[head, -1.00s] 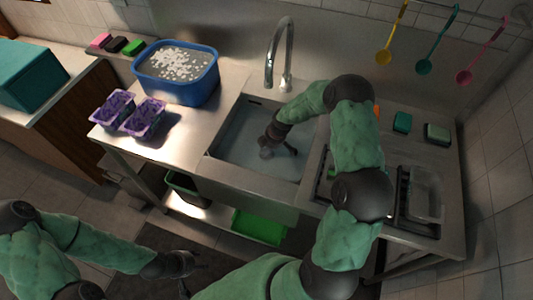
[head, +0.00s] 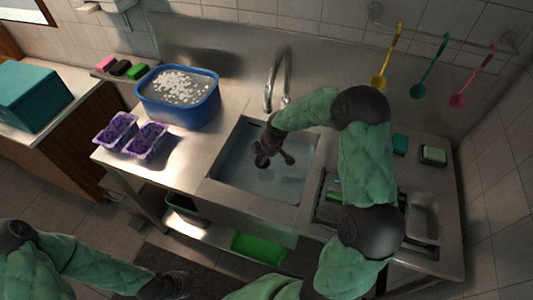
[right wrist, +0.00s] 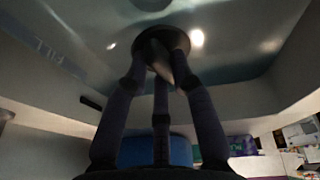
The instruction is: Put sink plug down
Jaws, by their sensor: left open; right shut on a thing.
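The sink (head: 238,170) is set into the steel counter and looks to hold greyish water. My right gripper (head: 268,158) hangs over the sink, fingers down. In the right wrist view its fingers (right wrist: 162,75) are closed around the sink plug (right wrist: 144,42), a dark round disc with a pointed middle part. The plug is held clear of the sink bottom as far as I can tell. In the head view the plug is small and dark, hard to tell from the fingers. My left gripper (head: 185,284) is open and empty, low in front of the counter.
A blue tub (head: 178,112) of water with white bits stands left of the sink, beside purple trays (head: 148,140). The tap (head: 270,85) rises behind the sink. A rack with a clear dish (head: 423,213) is on the right. Sponges (head: 433,155) lie behind it.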

